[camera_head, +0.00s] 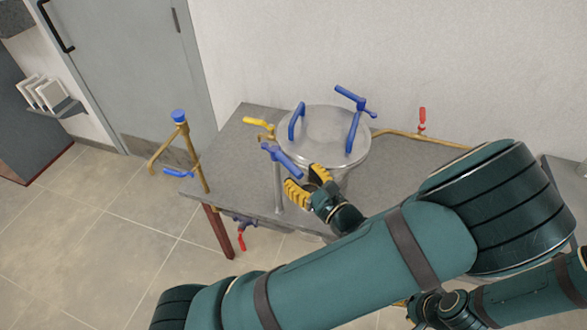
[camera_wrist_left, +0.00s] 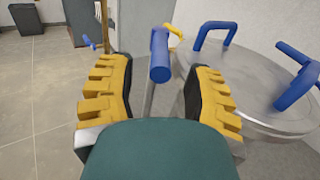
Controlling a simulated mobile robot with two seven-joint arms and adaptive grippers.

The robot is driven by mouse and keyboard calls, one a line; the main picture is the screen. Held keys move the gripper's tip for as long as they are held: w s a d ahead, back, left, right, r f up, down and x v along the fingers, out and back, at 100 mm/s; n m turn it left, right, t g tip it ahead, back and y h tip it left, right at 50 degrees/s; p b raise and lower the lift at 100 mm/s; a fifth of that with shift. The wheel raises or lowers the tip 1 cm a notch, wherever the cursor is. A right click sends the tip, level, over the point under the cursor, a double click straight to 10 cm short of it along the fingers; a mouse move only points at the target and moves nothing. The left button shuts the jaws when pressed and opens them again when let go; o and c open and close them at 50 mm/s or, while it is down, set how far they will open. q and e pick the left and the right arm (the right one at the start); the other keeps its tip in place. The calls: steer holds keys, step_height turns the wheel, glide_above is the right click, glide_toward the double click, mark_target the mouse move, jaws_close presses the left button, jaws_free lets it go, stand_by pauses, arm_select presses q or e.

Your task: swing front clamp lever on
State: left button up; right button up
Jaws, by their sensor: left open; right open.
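The front clamp lever (camera_head: 282,158) is a blue bar on top of an upright metal rod (camera_head: 278,188), at the front left of the round metal lid (camera_head: 330,125). It appears swung out to the side of the lid. My left gripper (camera_head: 308,186) is open just right of and below the lever. In the left wrist view the lever (camera_wrist_left: 159,58) points its end toward the camera, between the open yellow fingers (camera_wrist_left: 160,72) and apart from both. My right gripper (camera_head: 424,304) shows only in small part at the lower right, mostly hidden behind my left arm.
The lid carries blue handles (camera_head: 295,121) and a rear blue lever (camera_head: 349,95). The grey table (camera_head: 235,165) bears the vessel. Brass pipes with yellow (camera_head: 257,122), red (camera_head: 422,118) and blue-capped (camera_head: 179,116) fittings stand around. Floor at left is clear.

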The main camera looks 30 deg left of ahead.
mark_target(294, 169)
arm_select(q)
steer(key=shift+x, duration=1.85)
steer(key=shift+c, duration=0.3)
jaws_close()
